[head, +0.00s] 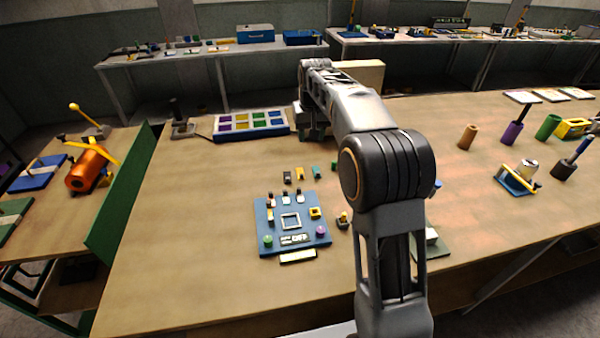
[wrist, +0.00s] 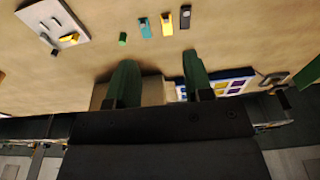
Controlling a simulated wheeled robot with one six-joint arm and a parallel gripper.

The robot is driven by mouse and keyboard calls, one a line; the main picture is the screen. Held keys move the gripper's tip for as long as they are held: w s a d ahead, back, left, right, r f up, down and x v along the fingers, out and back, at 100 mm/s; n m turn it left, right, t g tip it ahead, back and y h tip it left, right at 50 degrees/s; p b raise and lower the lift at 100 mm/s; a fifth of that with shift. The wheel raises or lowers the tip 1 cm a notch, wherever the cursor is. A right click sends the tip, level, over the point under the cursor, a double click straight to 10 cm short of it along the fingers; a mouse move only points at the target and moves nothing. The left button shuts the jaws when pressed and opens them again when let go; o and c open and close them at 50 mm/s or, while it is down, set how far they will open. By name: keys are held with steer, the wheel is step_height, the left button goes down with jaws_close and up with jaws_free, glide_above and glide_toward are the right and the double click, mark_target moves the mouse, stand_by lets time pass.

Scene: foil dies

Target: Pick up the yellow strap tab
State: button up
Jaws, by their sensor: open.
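A small yellow tab (head: 300,173) stands on the bench between a black tab (head: 287,176) and a teal tab (head: 316,172). In the wrist view the yellow tab (wrist: 167,24) is near the top edge, between the teal tab (wrist: 145,27) and the black tab (wrist: 186,16). My gripper (head: 314,133) is beyond the tabs, near the back of the bench. In the wrist view its two dark green fingers (wrist: 158,72) are wide apart with nothing held between them. The yellow tab is outside the fingers.
A blue board (head: 262,240) with small parts lies nearer than the tabs. A tray of coloured squares (head: 250,124) is left of my gripper; a cream block (head: 366,76) is behind it. A green piece (wrist: 122,39) stands beside the teal tab. A grey plate (wrist: 55,20) lies apart.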

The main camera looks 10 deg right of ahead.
steer(key=w+f+g+p, duration=0.1)
steer(key=w+f, duration=0.4)
steer(key=w, duration=0.3)
glide_above(302, 175)
step_height(302, 175, down, 5)
steer(key=shift+g, duration=0.3)
step_height(302, 175, down, 9)
steer(key=shift+a+f+b, duration=0.1)
steer(key=shift+a+b, duration=0.05)
steer(key=shift+b, duration=0.6)
steer(key=shift+w+f+p, duration=0.1)
steer(key=shift+f+p, duration=0.65)
steer(key=shift+f, duration=2.25)
jaws_close()
